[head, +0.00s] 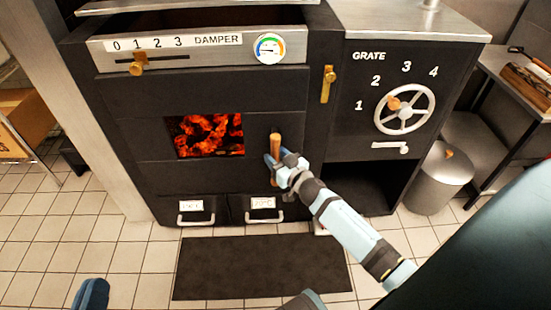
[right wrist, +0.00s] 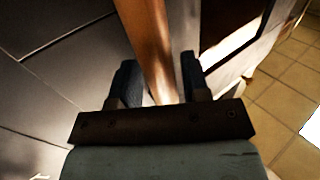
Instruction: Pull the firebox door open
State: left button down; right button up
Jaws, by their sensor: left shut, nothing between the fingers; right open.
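The dark firebox door (head: 125,145) is in the front of the black stove in the head view. It looks shut, with glowing coals behind its window (head: 210,135). Its upright wooden handle (head: 275,140) is on the door's right side. My right gripper (head: 273,160) is at the handle's lower part with its fingers open. In the right wrist view the handle (right wrist: 150,45) runs between the two open fingers of the gripper (right wrist: 158,85); contact cannot be told. My left gripper (head: 91,293) is shut and empty at the bottom left, away from the stove, partly cut off.
A damper slider (head: 138,64) and gauge (head: 270,48) are above the door. A brass latch (head: 327,84) and grate wheel (head: 404,109) are to the right. Two drawers (head: 195,212) are below. A dark mat (head: 262,268) lies on the tiled floor. A metal bin (head: 438,180) stands right.

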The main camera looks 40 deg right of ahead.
jog(key=shift+w, duration=0.25)
grip_shut()
jog(key=shift+s+a, duration=0.1)
